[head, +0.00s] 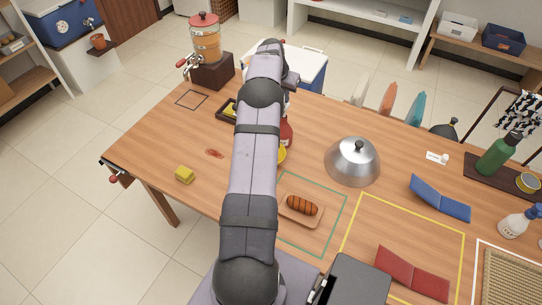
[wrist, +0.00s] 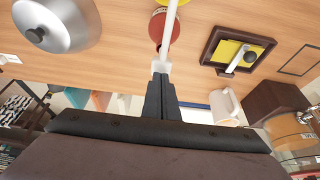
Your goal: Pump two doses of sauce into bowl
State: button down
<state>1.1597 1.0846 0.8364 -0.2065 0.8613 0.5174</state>
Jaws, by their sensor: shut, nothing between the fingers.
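The sauce bottle is red (head: 287,131) with a white pump, and stands partly hidden behind my arm in the head view. In the wrist view its red body (wrist: 163,30) shows under the white pump head and nozzle (wrist: 161,67). My gripper (wrist: 160,80) is shut and empty, its fingertips at the pump head; I cannot tell whether they touch it. A yellow bowl (head: 282,154) stands on the near side of the bottle, mostly hidden by my arm. In the wrist view only a yellow edge shows at the top, and the nozzle reaches toward it. The bowl's contents are hidden.
A metal dome lid (head: 352,162) stands right of the bottle. A dark tray (wrist: 237,50) with a yellow item lies to the left. A sausage on a board (head: 301,205) lies nearer me. A drink dispenser (head: 206,45) stands at the table's far left corner.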

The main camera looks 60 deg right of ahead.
jog(key=shift+f+b, duration=0.9)
jog(key=shift+f, duration=0.65)
jog(key=shift+r, duration=0.15)
jog(key=shift+r+p, duration=1.05)
jog(key=shift+r, duration=0.6)
notch_tip(320, 180, up, 6)
jog(key=p, duration=0.4)
